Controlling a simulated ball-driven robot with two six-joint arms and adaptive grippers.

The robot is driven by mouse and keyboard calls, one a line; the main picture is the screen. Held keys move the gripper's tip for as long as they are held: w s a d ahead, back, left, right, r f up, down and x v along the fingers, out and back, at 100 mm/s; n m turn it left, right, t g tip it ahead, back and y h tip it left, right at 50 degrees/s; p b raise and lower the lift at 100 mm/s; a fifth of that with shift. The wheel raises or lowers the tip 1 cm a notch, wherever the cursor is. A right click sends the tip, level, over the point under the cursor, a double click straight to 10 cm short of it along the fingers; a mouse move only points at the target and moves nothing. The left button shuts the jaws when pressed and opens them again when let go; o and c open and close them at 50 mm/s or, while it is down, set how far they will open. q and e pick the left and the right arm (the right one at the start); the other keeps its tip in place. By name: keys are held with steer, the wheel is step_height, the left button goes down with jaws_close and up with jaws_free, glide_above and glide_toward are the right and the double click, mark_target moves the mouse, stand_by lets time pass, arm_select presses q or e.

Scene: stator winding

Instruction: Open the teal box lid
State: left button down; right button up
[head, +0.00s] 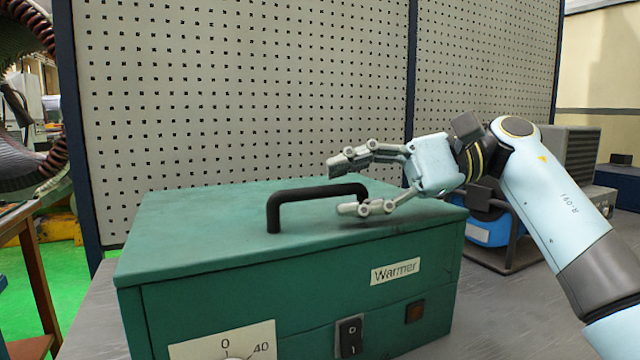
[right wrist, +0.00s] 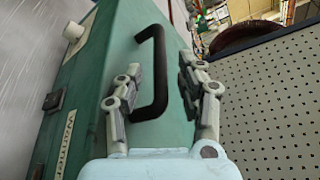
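The teal box (head: 300,290) stands on the grey table with its lid (head: 200,230) down. A black bar handle (head: 315,192) rises from the top of the lid. My right gripper (head: 345,187) is open at the right end of the handle, one finger behind it and one in front. In the right wrist view, the handle (right wrist: 152,75) lies between the two spread fingers of the gripper (right wrist: 155,90), with gaps visible. The teal lid also shows there beneath the handle. My left gripper is not in view.
A perforated grey panel (head: 250,90) stands behind the box. A blue device (head: 490,230) in a dark frame and a grey vented unit (head: 565,155) stand to the right. The box front has a dial plate (head: 222,345), a black switch (head: 350,335) and a "Warmer" label (head: 395,271).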

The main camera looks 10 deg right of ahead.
steer(key=shift+x, duration=1.85)
jaws_close()
